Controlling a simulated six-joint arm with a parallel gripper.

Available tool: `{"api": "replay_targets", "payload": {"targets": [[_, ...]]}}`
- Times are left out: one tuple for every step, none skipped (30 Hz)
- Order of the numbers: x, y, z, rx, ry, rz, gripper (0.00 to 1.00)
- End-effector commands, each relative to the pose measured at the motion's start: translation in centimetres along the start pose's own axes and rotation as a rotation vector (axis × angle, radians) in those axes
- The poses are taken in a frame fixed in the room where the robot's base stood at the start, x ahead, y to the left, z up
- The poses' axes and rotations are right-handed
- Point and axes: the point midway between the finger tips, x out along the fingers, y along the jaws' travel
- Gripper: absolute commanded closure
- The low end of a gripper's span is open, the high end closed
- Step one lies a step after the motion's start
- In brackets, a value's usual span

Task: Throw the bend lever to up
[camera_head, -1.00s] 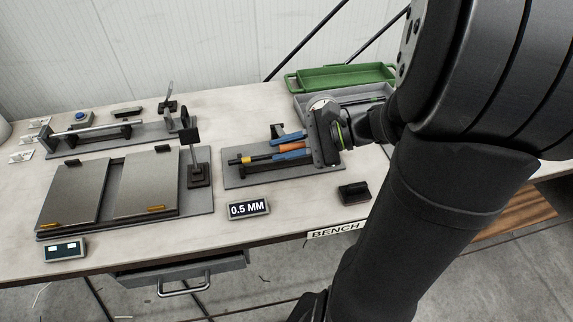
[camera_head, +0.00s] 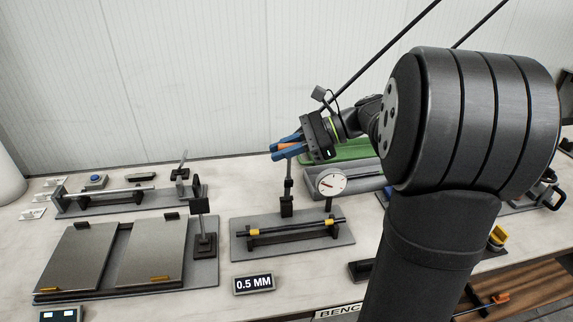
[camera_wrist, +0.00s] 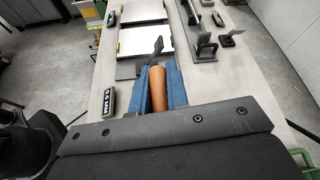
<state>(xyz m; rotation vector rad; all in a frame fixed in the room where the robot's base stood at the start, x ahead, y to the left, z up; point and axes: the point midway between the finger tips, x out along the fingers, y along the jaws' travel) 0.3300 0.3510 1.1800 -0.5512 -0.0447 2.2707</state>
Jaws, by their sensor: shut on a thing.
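My gripper (camera_head: 284,150) is shut on an orange cylindrical grip, with a blue finger on each side of it. The grip (camera_wrist: 158,88) shows clearly between the fingers in the wrist view. In the head view a dark upright post, the bend lever (camera_head: 288,186), rises from its base to just under my fingers. The lever stands about vertical; its join with the grip is hidden by the fingers. It stands behind a dark rod (camera_head: 285,232) with yellow bands on a grey plate (camera_head: 340,240). A round dial gauge (camera_head: 331,182) stands to its right.
A "0.5 MM" display (camera_head: 254,284) sits in front of the plate. Two grey slabs (camera_head: 150,254) lie at left, with a black-topped post (camera_head: 199,207) beside them. A rod fixture (camera_head: 122,196) is behind. A green tray (camera_head: 350,151) is at the back right.

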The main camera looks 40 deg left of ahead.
Motion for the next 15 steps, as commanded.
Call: {"api": "replay_targets", "payload": {"targets": [[0.0, -0.6, 0.0, -0.003, 0.001, 0.000, 1.00], [0.0, -0.8, -0.1, -0.003, 0.001, 0.000, 1.00], [0.0, -1.1, -0.1, -0.003, 0.001, 0.000, 1.00], [0.0, -1.4, -0.1, -0.003, 0.001, 0.000, 1.00], [0.0, -1.5, -0.1, -0.002, 0.001, 0.000, 1.00], [0.1, -1.7, -0.1, -0.002, 0.001, 0.000, 1.00], [0.1, -1.9, -0.1, -0.001, 0.001, 0.000, 1.00], [0.1, -2.0, -0.1, -0.002, 0.001, -0.001, 1.00], [0.0, -2.1, -0.1, -0.002, 0.001, -0.001, 1.00], [0.0, -2.2, -0.1, -0.002, 0.001, -0.001, 1.00], [0.0, -2.3, -0.1, -0.002, 0.001, -0.001, 1.00], [0.0, -2.4, -0.1, -0.002, 0.001, -0.001, 1.00], [0.0, -2.4, -0.1, -0.002, 0.001, -0.001, 1.00], [0.0, -2.4, -0.1, -0.002, 0.001, -0.002, 1.00], [0.0, -2.4, -0.1, -0.002, 0.001, -0.002, 1.00]]}}
